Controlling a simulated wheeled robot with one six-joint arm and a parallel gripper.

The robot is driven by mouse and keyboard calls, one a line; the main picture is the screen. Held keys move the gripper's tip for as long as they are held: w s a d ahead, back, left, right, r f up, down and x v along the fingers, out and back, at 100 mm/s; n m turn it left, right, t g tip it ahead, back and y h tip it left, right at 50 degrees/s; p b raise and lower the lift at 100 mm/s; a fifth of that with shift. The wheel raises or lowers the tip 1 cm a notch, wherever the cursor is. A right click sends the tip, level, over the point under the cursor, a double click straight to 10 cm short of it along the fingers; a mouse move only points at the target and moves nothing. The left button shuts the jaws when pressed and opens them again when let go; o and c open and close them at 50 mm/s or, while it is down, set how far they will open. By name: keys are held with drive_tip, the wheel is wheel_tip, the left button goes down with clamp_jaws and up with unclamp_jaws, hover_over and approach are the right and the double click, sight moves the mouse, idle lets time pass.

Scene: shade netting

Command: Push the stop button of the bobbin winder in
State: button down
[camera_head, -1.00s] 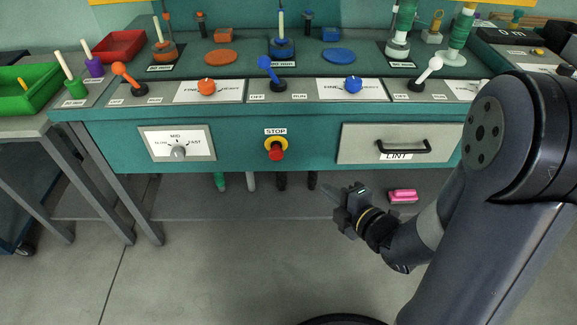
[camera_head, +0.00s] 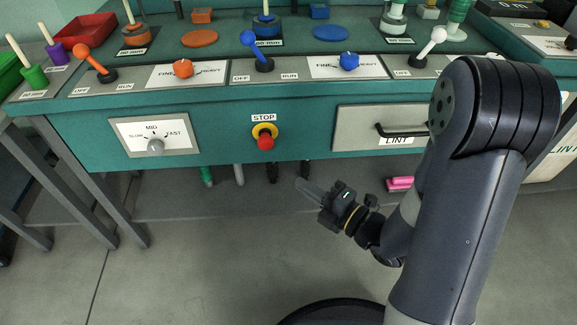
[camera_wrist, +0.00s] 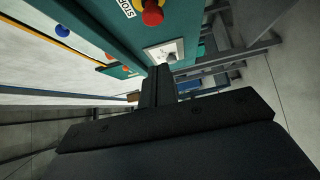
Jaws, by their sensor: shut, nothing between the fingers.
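The stop button (camera_head: 265,142) is a red mushroom knob on a yellow collar, under a STOP label on the green front panel of the bobbin winder (camera_head: 215,120). It also shows at the top of the wrist view (camera_wrist: 152,13), beside its label. My gripper (camera_head: 302,184) is below and to the right of the button in the head view, apart from it, with its fingers pointing up and left. The fingers are together with nothing between them. In the wrist view the dark fingers (camera_wrist: 157,82) reach toward the panel.
A speed dial plate (camera_head: 130,136) is left of the button, and the LINT drawer (camera_head: 360,124) with a black handle is right of it. Levers and knobs line the top. A pink object (camera_head: 399,184) lies beneath the drawer. Open floor lies in front.

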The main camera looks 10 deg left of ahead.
approach(262, 146)
drive_tip(key=s+a, duration=0.1)
drive_tip(key=a, duration=0.3)
drive_tip(key=shift+w+a+b, duration=0.25)
drive_tip(key=shift+w+b, duration=0.05)
drive_tip(key=shift+w, duration=0.75)
drive_tip(key=shift+w+a+b, duration=0.3)
drive_tip(key=shift+w, duration=0.7)
